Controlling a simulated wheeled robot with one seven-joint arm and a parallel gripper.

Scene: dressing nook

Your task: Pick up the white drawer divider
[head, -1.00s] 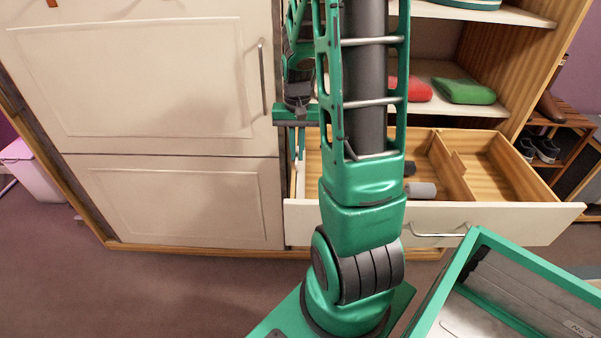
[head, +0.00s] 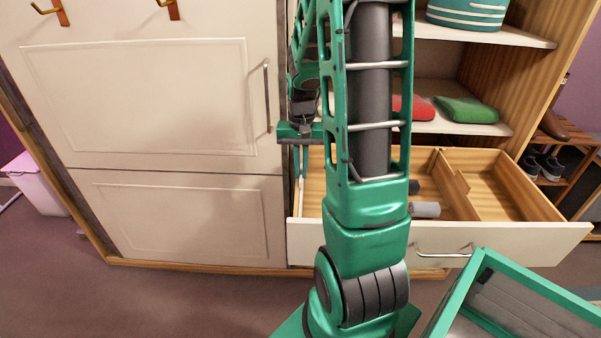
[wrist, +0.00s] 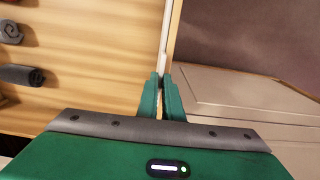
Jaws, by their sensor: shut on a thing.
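The white drawer divider (wrist: 164,48) shows in the wrist view as a thin pale strip beside the drawer's wooden edge, running up from between my fingertips. My gripper (wrist: 161,82) is shut on it. In the head view my gripper (head: 300,172) points down at the left end of the open drawer (head: 480,240). The divider cannot be told clearly from the drawer's side there. My arm hides the middle of the drawer.
A grey roll (head: 425,209) and a dark roll (head: 414,186) lie in the drawer. Red (head: 410,107) and green (head: 467,109) folded items lie on the shelf above. A closed cabinet door (head: 140,100) stands left. A green-rimmed bin (head: 545,288) is at front right.

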